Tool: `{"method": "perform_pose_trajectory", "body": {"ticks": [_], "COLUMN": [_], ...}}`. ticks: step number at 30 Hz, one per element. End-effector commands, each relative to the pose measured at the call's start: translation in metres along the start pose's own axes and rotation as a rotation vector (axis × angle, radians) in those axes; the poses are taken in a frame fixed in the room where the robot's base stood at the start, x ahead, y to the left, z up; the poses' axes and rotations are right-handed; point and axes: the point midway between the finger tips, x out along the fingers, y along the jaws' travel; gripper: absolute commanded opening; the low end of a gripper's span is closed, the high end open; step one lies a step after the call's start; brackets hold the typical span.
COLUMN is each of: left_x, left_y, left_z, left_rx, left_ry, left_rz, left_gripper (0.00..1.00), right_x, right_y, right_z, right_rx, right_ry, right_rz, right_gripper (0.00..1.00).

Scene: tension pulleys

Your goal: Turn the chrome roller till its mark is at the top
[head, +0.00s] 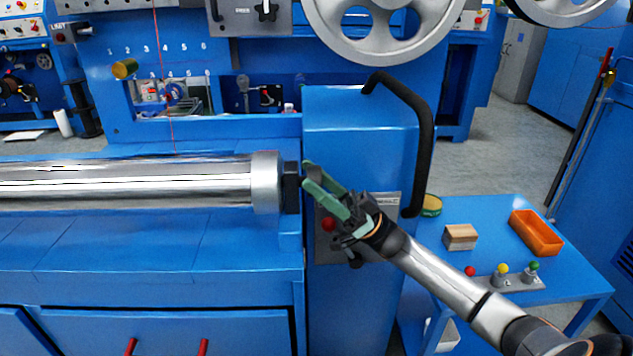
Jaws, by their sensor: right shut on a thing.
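The chrome roller (130,184) lies level across the left of the head view, above the blue bench. A wider grey collar (266,183) sits at its right end, with a dark square end piece (291,187) beyond it. My right gripper (307,185) reaches in from the lower right, with its green fingers at this end piece. It is shut on the end piece; the fingers partly hide the contact. I cannot make out a mark on the visible side of the roller. My left gripper is not in view.
A blue cabinet (350,140) with a black curved handle (428,135) stands right behind my gripper. A blue side table (500,210) at right holds a wooden block (460,237), an orange tray (536,233) and coloured buttons (502,269). A thin red line (163,80) hangs above the roller.

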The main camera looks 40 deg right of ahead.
Motion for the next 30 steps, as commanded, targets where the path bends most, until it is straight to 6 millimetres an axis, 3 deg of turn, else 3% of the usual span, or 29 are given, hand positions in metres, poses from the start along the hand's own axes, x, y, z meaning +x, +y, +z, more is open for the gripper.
{"method": "perform_pose_trajectory", "body": {"ticks": [1,2,9,20,23,30], "left_x": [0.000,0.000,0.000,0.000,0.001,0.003], "left_y": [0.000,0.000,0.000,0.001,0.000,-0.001], "left_z": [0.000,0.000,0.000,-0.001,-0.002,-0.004], "left_rx": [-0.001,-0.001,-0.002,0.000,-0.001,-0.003], "left_ry": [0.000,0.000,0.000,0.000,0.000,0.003], "left_rz": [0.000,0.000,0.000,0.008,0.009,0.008], "left_gripper": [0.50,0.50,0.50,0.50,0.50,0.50], "right_x": [0.000,0.000,0.000,-0.006,-0.019,-0.072], "right_y": [0.001,0.001,0.000,0.001,0.001,0.001], "right_z": [-0.001,-0.001,-0.001,0.000,0.000,0.000], "right_rx": [-0.001,-0.001,0.000,0.002,0.001,0.001], "right_ry": [0.002,0.002,0.001,-0.001,-0.003,-0.003], "right_rz": [0.001,0.001,0.001,0.003,0.005,0.006], "right_gripper": [0.09,0.65,0.92,0.94,0.94,0.94]}}
